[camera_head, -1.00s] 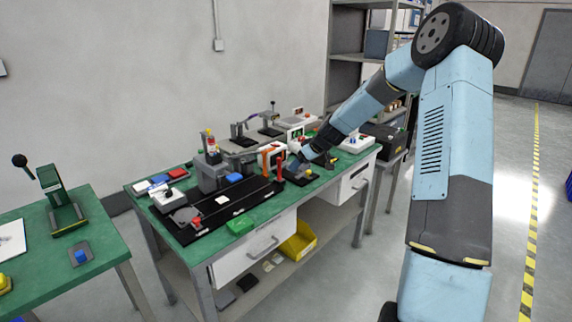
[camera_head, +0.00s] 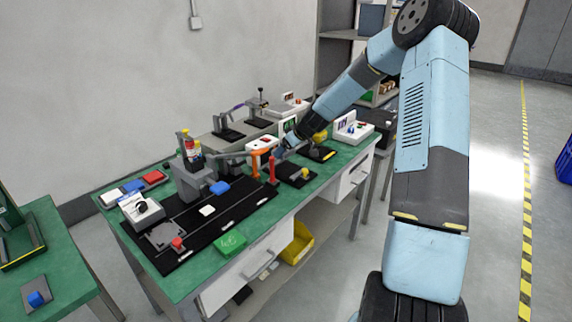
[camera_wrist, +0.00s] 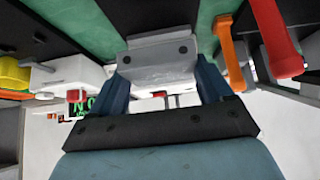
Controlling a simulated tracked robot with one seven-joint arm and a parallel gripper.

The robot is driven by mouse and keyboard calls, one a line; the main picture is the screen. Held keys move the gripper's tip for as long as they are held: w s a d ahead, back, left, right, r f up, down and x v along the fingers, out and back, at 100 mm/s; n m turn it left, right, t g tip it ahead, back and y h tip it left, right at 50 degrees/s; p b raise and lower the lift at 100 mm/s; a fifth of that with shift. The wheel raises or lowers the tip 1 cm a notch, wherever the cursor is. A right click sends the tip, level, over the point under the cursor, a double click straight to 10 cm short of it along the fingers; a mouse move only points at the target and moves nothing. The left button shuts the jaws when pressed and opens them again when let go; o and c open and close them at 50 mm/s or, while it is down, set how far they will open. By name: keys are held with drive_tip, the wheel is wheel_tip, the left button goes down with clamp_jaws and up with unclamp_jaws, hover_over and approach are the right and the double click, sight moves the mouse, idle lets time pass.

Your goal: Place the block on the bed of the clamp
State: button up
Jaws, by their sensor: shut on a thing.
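My gripper (camera_head: 288,148) is over the right part of the green workbench, pointing down and left. In the wrist view my gripper (camera_wrist: 163,85) has its two dark blue fingers on either side of a grey block (camera_wrist: 160,60) with small dark holes, and is shut on it. In the head view the block is hidden or too small to tell. An upright red handle (camera_head: 272,168), probably of the clamp, stands just below and left of my gripper; it also shows in the wrist view (camera_wrist: 276,38). The bed of the clamp cannot be made out clearly.
An orange part (camera_head: 262,152) stands close beside the red handle. A black plate with a yellow knob (camera_head: 305,173) lies below my gripper. A blue block (camera_head: 219,187) and a white piece (camera_head: 207,210) lie on the black board. Toggle fixtures (camera_head: 228,134) stand behind.

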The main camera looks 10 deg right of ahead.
drive_tip(key=shift+f, duration=3.15)
drive_tip(key=o, duration=1.1)
drive_tip(key=shift+f, duration=0.1)
